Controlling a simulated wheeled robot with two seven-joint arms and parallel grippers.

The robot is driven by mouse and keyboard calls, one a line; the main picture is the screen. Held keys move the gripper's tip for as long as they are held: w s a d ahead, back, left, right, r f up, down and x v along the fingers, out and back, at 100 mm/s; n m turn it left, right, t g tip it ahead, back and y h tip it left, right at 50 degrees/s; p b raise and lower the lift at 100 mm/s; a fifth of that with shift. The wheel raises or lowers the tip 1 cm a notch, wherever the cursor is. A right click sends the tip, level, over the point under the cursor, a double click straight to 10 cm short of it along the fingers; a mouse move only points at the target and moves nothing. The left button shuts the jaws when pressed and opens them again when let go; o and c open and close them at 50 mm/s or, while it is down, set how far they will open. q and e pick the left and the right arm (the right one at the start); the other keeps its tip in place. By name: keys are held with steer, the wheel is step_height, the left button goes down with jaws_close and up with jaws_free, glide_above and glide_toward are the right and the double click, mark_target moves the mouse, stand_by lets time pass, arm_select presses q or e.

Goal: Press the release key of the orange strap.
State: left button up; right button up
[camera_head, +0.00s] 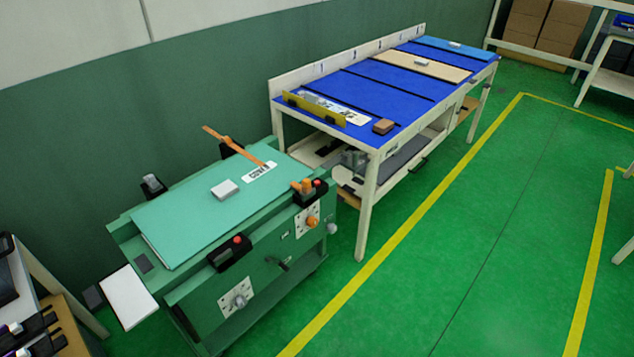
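An orange strap (234,146) slants over the far edge of the green machine (160,222) and ends on its top near a white label (260,172). A second black box with a red button (236,240) is on the front left. Neither of my grippers is in view.
A small white block (224,189) lies on the machine top. A blue-topped workbench (390,92) stands behind to the right, with a yellow-edged tray (315,109) and a brown block (383,126). A white panel (128,297) juts out at left. The green floor at right is clear.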

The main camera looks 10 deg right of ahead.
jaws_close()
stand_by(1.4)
